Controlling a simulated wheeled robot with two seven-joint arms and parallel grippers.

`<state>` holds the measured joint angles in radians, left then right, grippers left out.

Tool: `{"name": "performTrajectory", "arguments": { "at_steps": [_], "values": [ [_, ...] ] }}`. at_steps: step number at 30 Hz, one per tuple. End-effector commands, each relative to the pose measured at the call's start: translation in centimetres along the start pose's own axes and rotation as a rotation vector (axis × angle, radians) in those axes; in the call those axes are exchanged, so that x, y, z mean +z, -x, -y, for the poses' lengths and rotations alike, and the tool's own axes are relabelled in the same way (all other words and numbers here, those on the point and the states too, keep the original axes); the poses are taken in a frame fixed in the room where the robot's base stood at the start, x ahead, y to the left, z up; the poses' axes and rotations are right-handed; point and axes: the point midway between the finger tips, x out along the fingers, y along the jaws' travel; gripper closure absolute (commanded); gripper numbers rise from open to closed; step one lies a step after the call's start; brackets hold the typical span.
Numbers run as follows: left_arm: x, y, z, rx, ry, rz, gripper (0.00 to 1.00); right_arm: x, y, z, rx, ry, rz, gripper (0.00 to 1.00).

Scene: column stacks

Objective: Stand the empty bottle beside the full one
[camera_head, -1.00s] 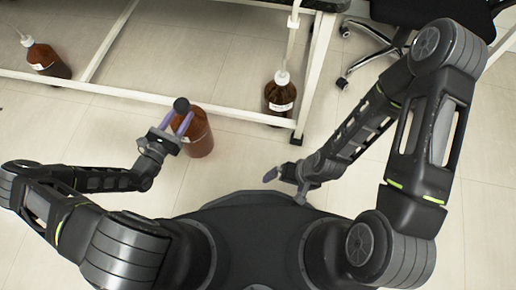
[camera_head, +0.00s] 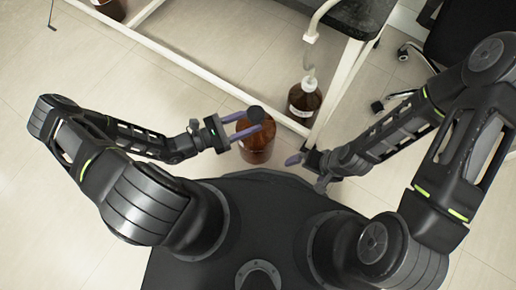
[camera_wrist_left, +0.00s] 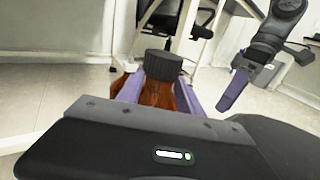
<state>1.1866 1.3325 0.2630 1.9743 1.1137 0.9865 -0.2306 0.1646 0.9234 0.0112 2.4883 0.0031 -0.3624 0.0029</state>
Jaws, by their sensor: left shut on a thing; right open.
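A brown bottle with a black cap (camera_head: 257,143) is held by my left gripper (camera_head: 247,124), whose purple fingers are shut on it just below the cap. The same bottle shows in the left wrist view (camera_wrist_left: 160,92), upright between the fingers. Another brown bottle with a white label and a tube in its neck (camera_head: 305,98) stands on the floor beside the white frame's post, up and right of the held bottle. My right gripper (camera_head: 305,161) is open and empty, below that bottle. I cannot tell whether the held bottle touches the floor.
A white frame (camera_head: 190,72) runs along the floor behind the bottles, with a post beside the tubed bottle. Another brown bottle (camera_head: 112,9) is at the top left, partly cut off. A black wheeled chair (camera_head: 465,45) stands at the upper right. Bare floor lies at the left.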

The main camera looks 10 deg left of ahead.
Motion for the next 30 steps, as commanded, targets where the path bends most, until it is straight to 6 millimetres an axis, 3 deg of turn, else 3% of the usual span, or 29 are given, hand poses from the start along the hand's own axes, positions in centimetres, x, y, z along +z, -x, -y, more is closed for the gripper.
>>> {"name": "performTrajectory", "arguments": {
  "at_steps": [8, 20, 30],
  "values": [
    [-0.2, -0.1, 0.0, 0.001, 0.000, 0.008, 1.00, 0.0, -0.2, -0.1, 0.001, -0.001, -0.001, 0.00],
    [-5.8, -0.1, 0.0, 0.002, 0.001, 0.008, 1.00, -0.6, -2.6, -1.3, 0.006, -0.009, -0.017, 0.00],
    [-6.0, -0.1, -0.1, 0.001, 0.000, 0.008, 1.00, -0.7, -2.5, -1.3, 0.006, -0.008, -0.019, 0.00]
  ]
}}
